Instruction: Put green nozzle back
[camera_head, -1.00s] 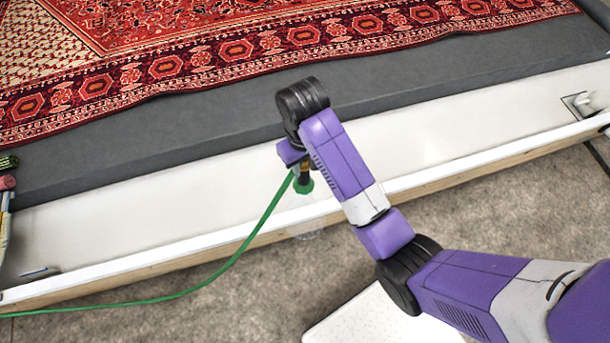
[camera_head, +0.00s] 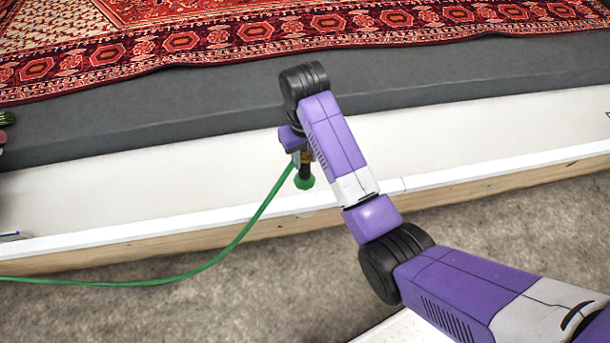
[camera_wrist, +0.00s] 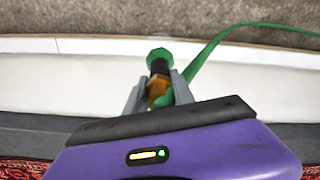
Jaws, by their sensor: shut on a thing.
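The green nozzle (camera_head: 305,182) hangs below my gripper (camera_head: 299,158) in the head view, with its green end pointing down. In the wrist view the nozzle (camera_wrist: 159,58) shows its green tip, a dark neck and a brass-coloured part between the two grey fingers of my gripper (camera_wrist: 158,88). My gripper is shut on it. A green hose (camera_head: 235,243) runs from the nozzle down and off to the left edge. The nozzle is held above the white inner face of the pit, near its rim. A holder for the nozzle cannot be made out.
The white pit wall (camera_head: 440,142) with a wooden outer side (camera_head: 150,245) crosses the view. Behind it lies a grey slab (camera_head: 180,120) bearing a red patterned rug (camera_head: 240,45). Bare brown-grey floor (camera_head: 280,295) is in front. A pale panel (camera_head: 400,328) lies at the bottom.

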